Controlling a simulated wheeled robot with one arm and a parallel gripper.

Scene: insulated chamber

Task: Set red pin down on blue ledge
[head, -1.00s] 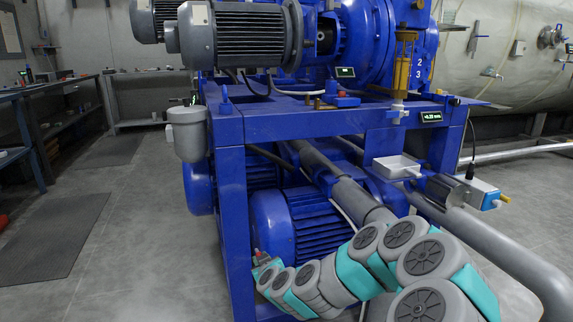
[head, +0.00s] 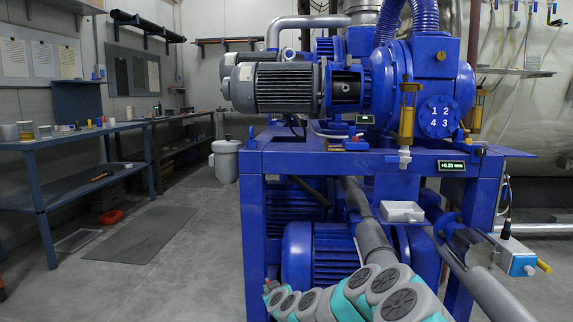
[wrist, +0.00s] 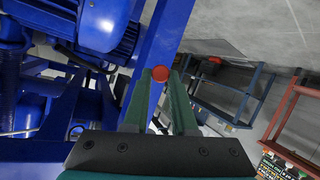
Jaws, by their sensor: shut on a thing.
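The red pin (wrist: 160,73) shows as a round red end between the tips of my gripper's (wrist: 161,80) two green fingers in the wrist view. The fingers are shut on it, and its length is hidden. In the head view my gripper (head: 270,287) is low at the front left of the blue machine frame, small and partly hidden by my arm. The frame's flat blue top ledge (head: 310,160) lies well above it. A thin blue plate (head: 512,152) juts out at the ledge's right end. I cannot tell which of these is the named ledge.
A small red and blue part (head: 355,143) sits on the frame top, below motors and yellow-brown cylinders.

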